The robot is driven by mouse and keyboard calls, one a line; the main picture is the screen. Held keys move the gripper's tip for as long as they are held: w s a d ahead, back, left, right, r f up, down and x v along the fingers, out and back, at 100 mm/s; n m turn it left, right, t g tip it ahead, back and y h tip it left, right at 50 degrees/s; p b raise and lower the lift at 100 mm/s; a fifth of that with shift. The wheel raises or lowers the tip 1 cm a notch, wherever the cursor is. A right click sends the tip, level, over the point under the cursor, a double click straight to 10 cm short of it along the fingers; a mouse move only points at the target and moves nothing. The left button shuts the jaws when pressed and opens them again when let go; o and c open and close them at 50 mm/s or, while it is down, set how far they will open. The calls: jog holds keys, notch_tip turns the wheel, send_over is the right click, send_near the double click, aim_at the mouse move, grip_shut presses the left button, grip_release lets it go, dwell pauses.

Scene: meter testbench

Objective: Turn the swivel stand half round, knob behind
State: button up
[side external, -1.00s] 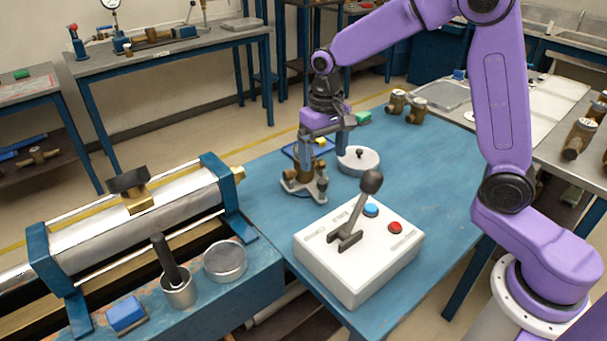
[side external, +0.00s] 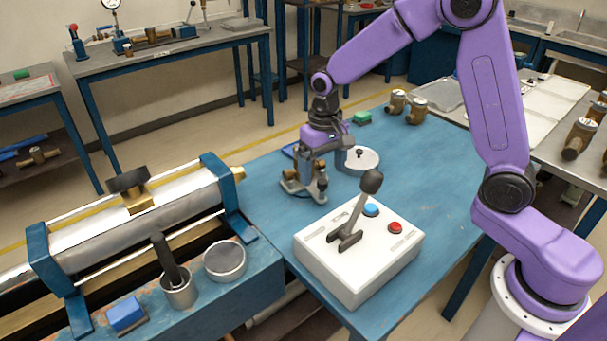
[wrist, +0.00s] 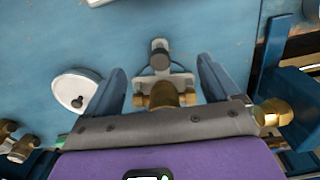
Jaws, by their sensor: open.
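The stand (side external: 290,186) that looks like the swivel stand has a grey base plate on the blue bench. It carries a brass body (wrist: 165,96) and a dark knob-like part (wrist: 160,60), which lies beyond the brass body in the wrist view. The same knob-like part is on the stand's near right side in the side view (side external: 321,183). My gripper (wrist: 162,68) is open over the stand, with one blue finger on each side of the brass body and visible gaps between. My gripper (side external: 320,165) partly hides the stand's top in the side view.
A white round disc with a small black knob (side external: 362,162) is close to my gripper's right. A white control box (side external: 358,262) with a tall lever stands in front. The bench's right side is clear.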

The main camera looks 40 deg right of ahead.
jog(key=shift+f, duration=1.15)
jog(key=c, duration=0.4)
jog(key=shift+c, duration=0.2)
